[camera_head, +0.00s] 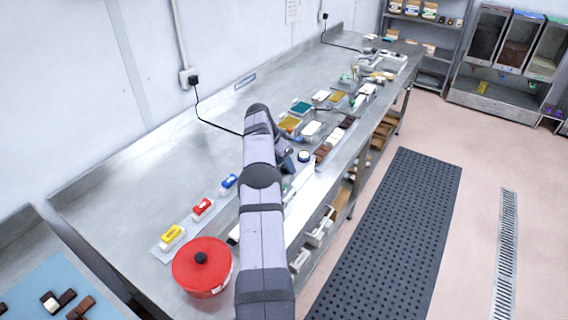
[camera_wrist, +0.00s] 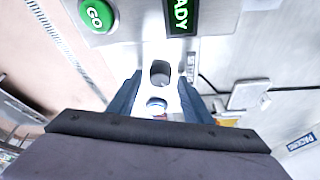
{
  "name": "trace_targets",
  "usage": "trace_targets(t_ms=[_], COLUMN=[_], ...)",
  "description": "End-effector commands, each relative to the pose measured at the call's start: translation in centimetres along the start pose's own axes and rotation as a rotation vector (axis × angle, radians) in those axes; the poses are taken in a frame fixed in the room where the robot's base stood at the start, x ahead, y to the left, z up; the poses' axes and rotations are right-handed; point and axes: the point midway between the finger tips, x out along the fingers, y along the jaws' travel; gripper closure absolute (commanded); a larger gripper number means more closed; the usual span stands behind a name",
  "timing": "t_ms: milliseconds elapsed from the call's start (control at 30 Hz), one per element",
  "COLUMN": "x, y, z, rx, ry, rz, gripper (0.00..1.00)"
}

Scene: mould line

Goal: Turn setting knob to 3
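In the wrist view a dark grey, rounded knob-like part (camera_wrist: 160,73) stands on a pale panel, between and just beyond my fingertips. I take it to be the setting knob; no numbers or pointer can be read. My gripper (camera_wrist: 160,86) has its two blue fingers apart, one on each side of it, with gaps showing. A small round white-and-blue part (camera_wrist: 157,103) lies nearer, also between the fingers. In the head view my gripper (camera_head: 288,163) is low over the bench, largely hidden by my arm, beside a round blue-and-white part (camera_head: 304,156).
A green GO button (camera_wrist: 97,14) and a lit READY display (camera_wrist: 180,15) sit close by. The bench's left part is clear.

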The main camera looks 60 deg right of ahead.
Motion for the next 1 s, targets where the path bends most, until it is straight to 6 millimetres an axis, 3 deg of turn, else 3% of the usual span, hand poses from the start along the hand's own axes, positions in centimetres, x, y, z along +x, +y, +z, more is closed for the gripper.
trace_targets(t_ms=[433, 800, 1000], x=[-0.9, -5.5, -7.1], y=[-0.1, -0.1, 0.0], z=[0.0, 0.1, 0.0], rx=[-0.001, -0.001, -0.001], ry=[0.001, 0.001, 0.000], rz=[-0.002, -0.003, -0.001], gripper=[0.55, 0.55, 0.55])
